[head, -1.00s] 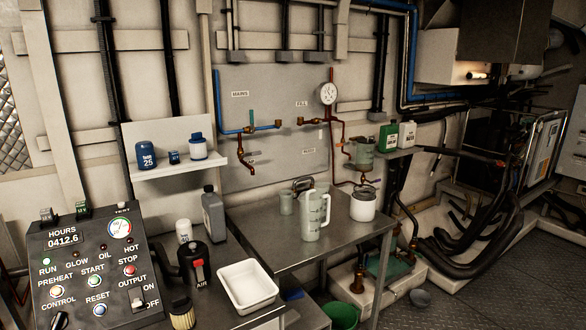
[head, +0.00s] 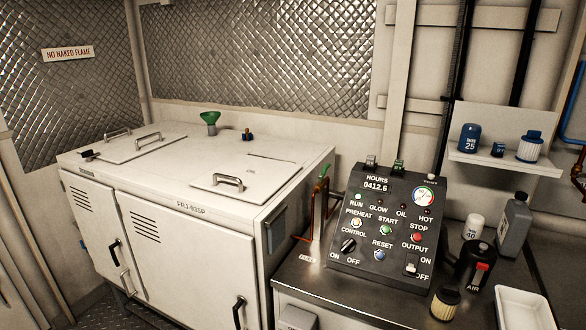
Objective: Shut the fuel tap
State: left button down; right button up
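A small tap with a green lever (head: 324,172) sits at the right end of the white cabinet, just left of the control panel. The lever stands nearly upright, tilted slightly right, in line with the reddish pipe (head: 318,205) below it. A small label (head: 307,259) at the pipe's foot is too small to read surely; I cannot confirm that this is the fuel tap. Neither of my grippers is in view.
The white cabinet (head: 190,192) fills the left, with handles on its lids and doors. The control panel (head: 382,225) stands on a metal bench. Right of it are a grey bottle (head: 513,228), a black AIR canister (head: 475,264) and a white tray (head: 528,310). A shelf (head: 505,166) holds blue-topped containers.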

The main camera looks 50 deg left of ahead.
aim_at(320, 176)
jog(key=k+j+u, duration=0.1)
jog(key=u, duration=1.2)
